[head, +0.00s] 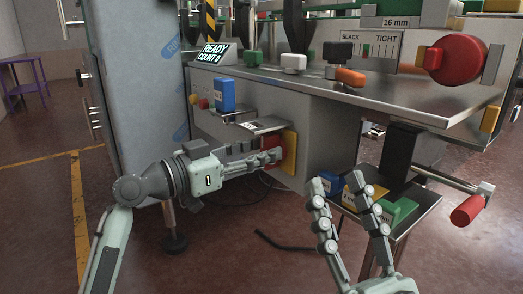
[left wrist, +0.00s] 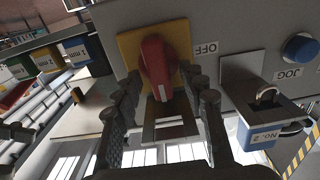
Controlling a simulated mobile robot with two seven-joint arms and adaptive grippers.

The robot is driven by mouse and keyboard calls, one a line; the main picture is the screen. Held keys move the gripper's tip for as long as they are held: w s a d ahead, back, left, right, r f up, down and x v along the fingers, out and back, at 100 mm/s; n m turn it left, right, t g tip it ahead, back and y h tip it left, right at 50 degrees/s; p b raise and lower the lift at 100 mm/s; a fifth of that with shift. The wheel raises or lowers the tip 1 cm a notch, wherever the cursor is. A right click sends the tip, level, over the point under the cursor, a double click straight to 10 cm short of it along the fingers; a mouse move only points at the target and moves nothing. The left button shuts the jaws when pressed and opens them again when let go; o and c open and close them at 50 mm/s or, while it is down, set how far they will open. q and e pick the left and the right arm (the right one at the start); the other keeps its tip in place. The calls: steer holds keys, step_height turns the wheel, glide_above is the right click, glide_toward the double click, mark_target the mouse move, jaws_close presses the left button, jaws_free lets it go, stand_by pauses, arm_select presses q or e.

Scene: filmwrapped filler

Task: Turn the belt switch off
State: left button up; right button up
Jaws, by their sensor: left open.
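The belt switch is a red rotary handle (left wrist: 153,62) on a yellow plate (left wrist: 128,48) on the grey machine panel. A white mark on the handle points down in the left wrist view; an OFF label (left wrist: 205,48) is to its right. In the head view the yellow plate (head: 291,150) shows beside my left fingertips, which partly hide the red handle. My left gripper (head: 272,150) is open, with its fingers (left wrist: 162,80) on either side of the handle's lower end. I cannot tell whether they touch it. My right gripper (head: 342,188) is open and empty at the lower right.
A blue padlock-like block marked No. 2 (left wrist: 275,133) hangs near a JOG label and a blue button (left wrist: 299,48). A steel table edge (head: 430,115) overhangs the panel. A small stand with coloured blocks (head: 400,208) is behind my right gripper. A display reads READY (head: 213,53).

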arm_select(q)
steer(key=shift+w+d, duration=0.2)
steer(key=shift+d, duration=0.1)
jaws_close()
